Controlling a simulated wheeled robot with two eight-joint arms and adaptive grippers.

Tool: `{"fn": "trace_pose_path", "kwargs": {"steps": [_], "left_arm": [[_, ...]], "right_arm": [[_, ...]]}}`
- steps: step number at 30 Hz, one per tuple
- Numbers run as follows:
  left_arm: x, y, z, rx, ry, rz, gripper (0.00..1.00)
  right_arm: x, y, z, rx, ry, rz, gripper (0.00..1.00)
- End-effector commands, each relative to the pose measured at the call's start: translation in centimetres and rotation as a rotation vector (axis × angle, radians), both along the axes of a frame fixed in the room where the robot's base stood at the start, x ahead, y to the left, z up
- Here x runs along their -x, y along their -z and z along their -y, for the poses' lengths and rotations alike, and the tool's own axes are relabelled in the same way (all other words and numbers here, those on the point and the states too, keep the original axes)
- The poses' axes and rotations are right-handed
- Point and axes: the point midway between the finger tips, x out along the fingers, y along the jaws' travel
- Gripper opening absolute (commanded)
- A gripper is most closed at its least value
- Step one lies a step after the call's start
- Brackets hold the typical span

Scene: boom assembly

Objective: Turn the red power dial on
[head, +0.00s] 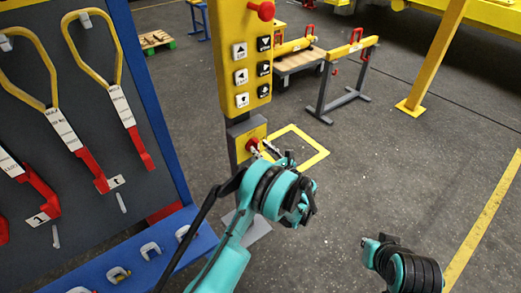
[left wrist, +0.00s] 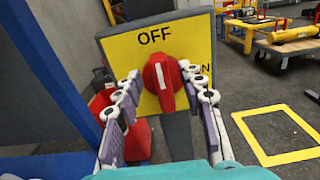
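The red power dial (left wrist: 165,83) sits on a yellow panel (left wrist: 205,52) marked OFF above it and ON, partly covered, at its right. Its white mark points up toward OFF. The dial (head: 252,145) also shows in the head view, low on the grey post. My left gripper (left wrist: 160,74) is open, with one finger on each side of the dial. The right finger looks very close to the dial; I cannot tell whether it touches. In the head view the left gripper (head: 264,151) is at the panel. Only part of my right arm shows at the lower right, its fingers unseen.
A yellow button box (head: 246,60) with arrow buttons and a red knob is above the dial. A dark board (head: 60,130) with hanging yellow-and-red slings stands at the left, above a blue shelf (head: 150,245). The grey floor at the right is largely free.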

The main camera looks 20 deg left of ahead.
Motion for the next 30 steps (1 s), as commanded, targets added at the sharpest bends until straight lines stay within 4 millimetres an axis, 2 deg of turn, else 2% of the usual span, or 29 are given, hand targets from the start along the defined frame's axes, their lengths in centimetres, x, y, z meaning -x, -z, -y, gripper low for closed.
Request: {"fn": "trace_pose_path", "kwargs": {"steps": [3, 11, 12, 16, 17, 30], "left_arm": [[-0.54, 0.02, -0.72, -0.001, 0.0, -0.001, 0.4], [-0.69, -0.08, -0.87, -0.001, 0.001, 0.0, 0.4], [-0.69, -0.08, -0.87, -0.001, 0.001, 0.0, 0.37], [-0.68, -0.08, -0.86, -0.001, 0.001, 0.0, 0.03], [-0.68, -0.08, -0.86, -0.001, 0.001, 0.0, 0.0], [-0.8, 0.0, -0.78, -0.035, 0.001, -0.043, 0.0]], "right_arm": [[0.0, 0.27, 0.0, 0.0, 0.0, 0.0, 0.0], [0.0, 0.24, 0.0, 0.0, 0.0, 0.0, 0.0], [0.0, 0.24, 0.0, 0.0, 0.0, 0.0, 0.0], [0.0, 0.24, 0.0, 0.0, 0.0, 0.0, 0.0], [0.0, 0.24, 0.0, 0.0, 0.0, 0.0, 0.0], [0.0, 0.64, 0.0, 0.0, 0.0, 0.0, 0.0]]}}
